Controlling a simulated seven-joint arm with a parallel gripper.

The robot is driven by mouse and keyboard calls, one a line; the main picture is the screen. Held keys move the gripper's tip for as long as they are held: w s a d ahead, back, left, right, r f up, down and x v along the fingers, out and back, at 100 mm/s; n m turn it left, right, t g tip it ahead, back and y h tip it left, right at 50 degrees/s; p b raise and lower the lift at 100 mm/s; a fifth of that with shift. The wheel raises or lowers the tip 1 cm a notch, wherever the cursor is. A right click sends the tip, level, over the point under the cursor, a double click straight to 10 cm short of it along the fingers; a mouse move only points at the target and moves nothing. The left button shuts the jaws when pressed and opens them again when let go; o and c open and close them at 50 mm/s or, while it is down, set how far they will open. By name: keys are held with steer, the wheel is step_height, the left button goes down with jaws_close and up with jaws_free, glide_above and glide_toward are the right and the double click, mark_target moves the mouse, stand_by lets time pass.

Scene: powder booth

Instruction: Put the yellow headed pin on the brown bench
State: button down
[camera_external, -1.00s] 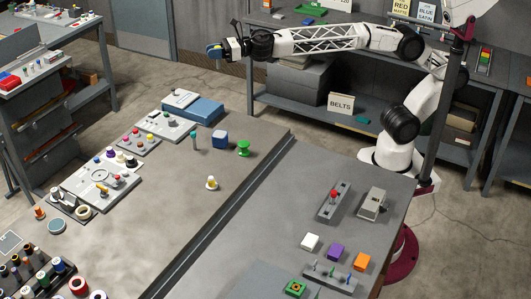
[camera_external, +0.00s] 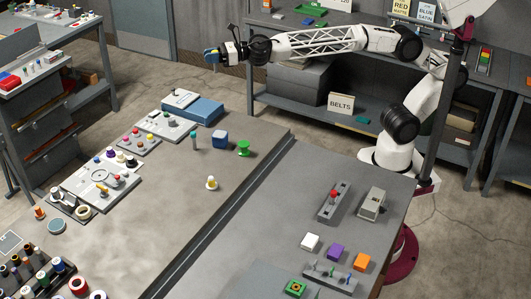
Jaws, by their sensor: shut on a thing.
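My gripper (camera_external: 213,55) is at the upper left end of my arm, raised at the far side of the brown bench (camera_external: 185,225). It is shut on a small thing. Blue shows at its tips, but the held thing is too small to make out, and I cannot tell if it is the yellow headed pin. A small white piece with some yellow (camera_external: 211,183) stands upright on the brown bench, well apart from the gripper.
A grey table (camera_external: 290,215) on the right holds a pin rack (camera_external: 328,277) and coloured blocks. The bench's middle is mostly clear.

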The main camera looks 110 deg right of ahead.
steer(key=w+d+f+m+g+h, duration=0.1)
steer(key=w+f+m+h, duration=0.2)
steer(key=f, duration=0.6)
steer(key=w+d+f+m+g+h, duration=0.15)
steer(key=f+h, duration=0.25)
steer(key=f, duration=0.6)
step_height(320, 180, down, 16)
steer(key=s+m+g+h, duration=0.1)
steer(key=s+m+h, duration=0.1)
steer(key=h, duration=0.1)
steer(key=shift+r, duration=0.15)
stand_by(0.4)
steer(key=shift+a+m, duration=0.1)
steer(key=shift+m, duration=0.15)
glide_above(174, 161)
steer(key=shift+s+a+f, duration=0.1)
steer(key=shift+s+f, duration=0.35)
steer(key=shift+f, duration=0.3)
stand_by(0.5)
steer(key=shift+w+f, duration=0.2)
steer(key=shift+f, duration=0.7)
steer(key=shift+w+f, duration=0.2)
steer(key=shift+f, duration=0.65)
